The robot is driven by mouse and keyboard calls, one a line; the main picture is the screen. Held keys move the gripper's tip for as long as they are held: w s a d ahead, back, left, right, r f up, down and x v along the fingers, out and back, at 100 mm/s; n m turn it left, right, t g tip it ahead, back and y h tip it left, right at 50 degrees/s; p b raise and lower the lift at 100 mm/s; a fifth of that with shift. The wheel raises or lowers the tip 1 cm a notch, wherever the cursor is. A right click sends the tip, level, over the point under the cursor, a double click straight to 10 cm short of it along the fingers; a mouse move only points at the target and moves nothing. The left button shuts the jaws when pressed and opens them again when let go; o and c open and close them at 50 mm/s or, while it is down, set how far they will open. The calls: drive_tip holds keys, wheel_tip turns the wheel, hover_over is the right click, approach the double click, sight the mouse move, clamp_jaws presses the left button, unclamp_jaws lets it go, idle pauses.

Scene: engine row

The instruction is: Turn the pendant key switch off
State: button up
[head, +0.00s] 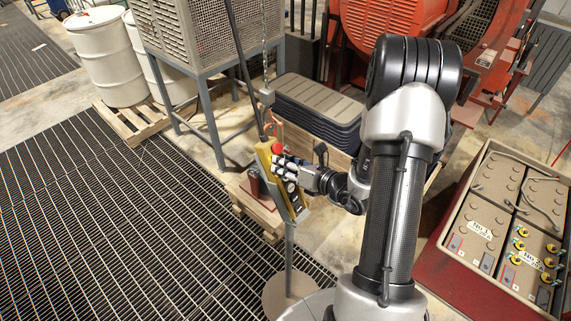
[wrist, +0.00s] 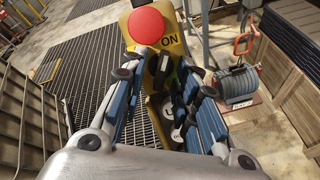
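A dark part (wrist: 158,68), perhaps the key switch, lies below the label between my fingers. My gripper (head: 287,168) is at the pendant's face. In the wrist view its blue-padded fingers (wrist: 160,88) stand apart on either side of the dark part. I cannot tell whether they touch it. The key's position is mostly hidden.
A thin stand (head: 289,245) rises below the pendant. A crate with stacked grey trays (head: 318,105) stands behind it. A battery box (head: 510,215) is at the right, white drums (head: 108,58) at the far left. Open floor grating (head: 110,210) covers the left.

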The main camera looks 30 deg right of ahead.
drive_tip(key=shift+c, duration=0.5)
clamp_jaws()
